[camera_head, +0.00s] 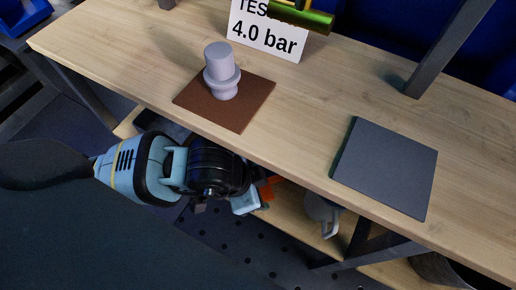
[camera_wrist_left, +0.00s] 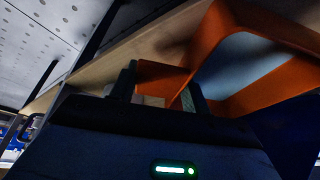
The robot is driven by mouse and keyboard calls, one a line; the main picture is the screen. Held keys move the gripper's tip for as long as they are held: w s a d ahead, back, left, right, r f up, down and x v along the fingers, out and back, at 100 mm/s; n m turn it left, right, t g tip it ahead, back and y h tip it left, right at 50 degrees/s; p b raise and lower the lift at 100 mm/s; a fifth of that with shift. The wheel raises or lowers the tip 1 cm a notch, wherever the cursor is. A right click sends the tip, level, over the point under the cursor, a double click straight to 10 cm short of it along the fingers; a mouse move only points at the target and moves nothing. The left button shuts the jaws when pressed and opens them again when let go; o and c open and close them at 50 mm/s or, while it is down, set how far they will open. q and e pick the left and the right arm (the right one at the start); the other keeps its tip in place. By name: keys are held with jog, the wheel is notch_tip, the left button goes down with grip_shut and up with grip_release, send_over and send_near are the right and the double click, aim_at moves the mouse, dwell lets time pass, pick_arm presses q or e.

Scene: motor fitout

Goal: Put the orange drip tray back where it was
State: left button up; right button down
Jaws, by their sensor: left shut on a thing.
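The orange drip tray (camera_wrist_left: 262,96) fills the upper right of the left wrist view, tilted in the picture. Part of it reaches between the two fingers of my left gripper (camera_wrist_left: 162,84), which is shut on it. In the head view only small orange bits of the tray (camera_head: 268,187) show beside my left gripper (camera_head: 258,196), below the bench's front edge. My arm and the bench top hide the rest of the tray. My right gripper is not in view.
The wooden bench top (camera_head: 310,140) carries a brown mat (camera_head: 240,118) with a grey stepped cylinder (camera_head: 222,72), a dark square plate (camera_head: 386,167) and a "4.0 bar" sign (camera_head: 262,38). A lower shelf (camera_head: 290,222) holds a grey jug-like thing (camera_head: 325,213). Dark legs stand nearby.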

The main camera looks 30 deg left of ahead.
pick_arm(q)
jog(key=shift+f, duration=0.1)
jog(key=o, duration=1.4)
jog(key=shift+o, duration=0.2)
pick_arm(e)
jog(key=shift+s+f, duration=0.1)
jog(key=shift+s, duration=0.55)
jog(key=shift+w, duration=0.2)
pick_arm(q)
jog(key=shift+r, duration=0.35)
jog(key=shift+s+a+r+p, duration=0.1)
jog(key=shift+a+r+p, duration=0.1)
jog(key=shift+r+p, duration=0.4)
jog(key=s+a+p, duration=0.1)
jog(key=s+a, duration=0.7)
jog(key=shift+s+a+f, duration=0.2)
jog(key=shift+a+f, duration=0.1)
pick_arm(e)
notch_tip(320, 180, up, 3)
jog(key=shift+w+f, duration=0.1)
